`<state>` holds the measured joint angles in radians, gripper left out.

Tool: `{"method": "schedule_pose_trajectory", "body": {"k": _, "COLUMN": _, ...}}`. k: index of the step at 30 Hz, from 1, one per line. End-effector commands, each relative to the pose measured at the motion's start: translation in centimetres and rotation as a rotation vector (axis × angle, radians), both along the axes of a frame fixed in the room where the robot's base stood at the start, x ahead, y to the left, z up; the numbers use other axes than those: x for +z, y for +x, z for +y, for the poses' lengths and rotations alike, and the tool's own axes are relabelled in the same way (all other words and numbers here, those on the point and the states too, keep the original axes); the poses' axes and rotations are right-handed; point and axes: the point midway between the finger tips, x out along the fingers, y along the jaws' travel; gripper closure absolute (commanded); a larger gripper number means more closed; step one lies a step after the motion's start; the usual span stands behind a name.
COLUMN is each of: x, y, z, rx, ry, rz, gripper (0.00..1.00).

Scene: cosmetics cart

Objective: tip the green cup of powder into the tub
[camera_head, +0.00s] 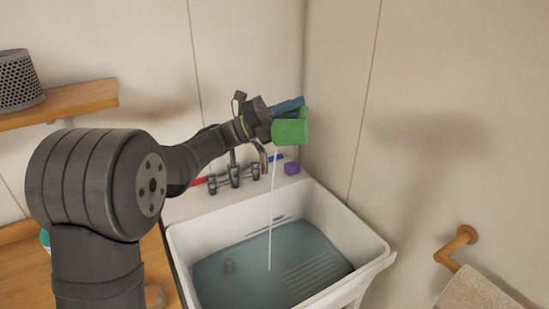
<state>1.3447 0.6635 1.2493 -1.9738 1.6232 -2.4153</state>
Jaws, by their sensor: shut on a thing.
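The green cup (291,131) is held high above the back of the tub, lying tilted on its side. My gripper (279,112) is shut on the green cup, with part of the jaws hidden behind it. A thin white stream (271,215) runs from beneath the cup down to the tub's inside; I cannot tell whether it is powder or something else. The white tub (375,257) stands below, with greyish-blue water or a bluish floor inside and a ribbed patch at right.
Taps (235,177) stand on the tub's back ledge, with a red item (198,181) and a purple block (292,168) beside them. A wooden shelf (80,97) with a perforated grey container (19,80) is at left. A towel (475,291) hangs at lower right.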

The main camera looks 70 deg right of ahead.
Motion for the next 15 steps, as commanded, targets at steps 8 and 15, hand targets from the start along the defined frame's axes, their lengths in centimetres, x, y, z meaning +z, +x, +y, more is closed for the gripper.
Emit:
{"method": "schedule_pose_trajectory", "body": {"k": 8, "x": -1.1, "y": -1.3, "z": 0.1, "rx": 0.0, "ry": -0.018, "rz": -0.198, "gripper": 1.0}}
{"method": "schedule_pose_trajectory", "body": {"k": 15, "x": -1.5, "y": -1.7, "z": 0.1, "rx": -0.001, "ry": -0.018, "rz": -0.262, "gripper": 1.0}}
